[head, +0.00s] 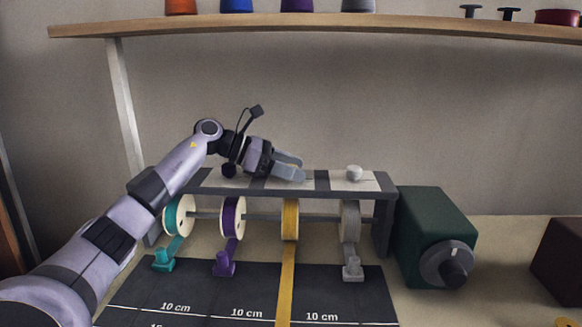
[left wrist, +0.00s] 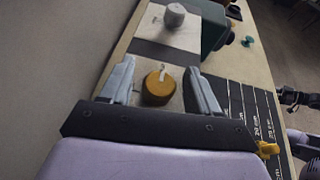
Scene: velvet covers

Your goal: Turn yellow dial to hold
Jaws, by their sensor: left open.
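The yellow dial (left wrist: 158,88) is a round knob on top of the rack, seen in the left wrist view. A pale pointer mark runs from its top toward its far edge. My left gripper (left wrist: 163,85) is open, with one finger on each side of the dial and a visible gap to each. In the head view my left gripper (head: 301,168) reaches over the top of the rack and hides the dial. No hold label can be read in either view. My right gripper's fingers do not show.
A grey knob (head: 354,173) stands farther right on the rack (head: 385,205). Ribbon spools hang below, including a yellow one (head: 290,219). A green box (head: 436,222) with a grey dial (head: 447,264) stands at the right. A shelf (head: 330,27) runs above.

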